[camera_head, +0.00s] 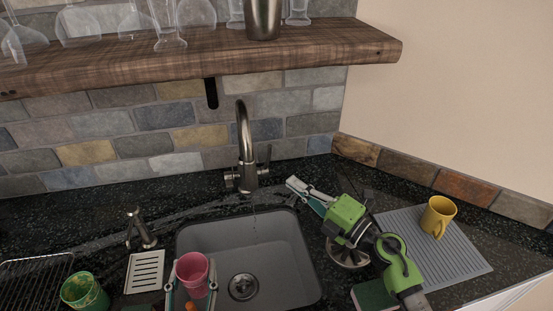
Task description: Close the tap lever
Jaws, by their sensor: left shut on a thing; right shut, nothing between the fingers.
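The metal tap (243,140) stands behind the sink, its curved spout over the basin. A slim upright lever (266,160) is on the tap's right side. A thin trickle of water seems to fall below the spout. My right gripper (293,184), on a green arm, is shut and empty, to the right of the lever and apart from it. My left gripper (192,283) is shut on a pink cup (193,270), its fingers on both sides, at the front left of the sink (273,240). The lower part of the cup is hidden.
A yellow mug (437,216) stands on a grey ridged mat (467,254) at right. A soap dispenser (140,230), white slotted tray (146,270), green cup (84,291) and wire rack (35,275) are at left. A wooden shelf (340,50) with glasses hangs above.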

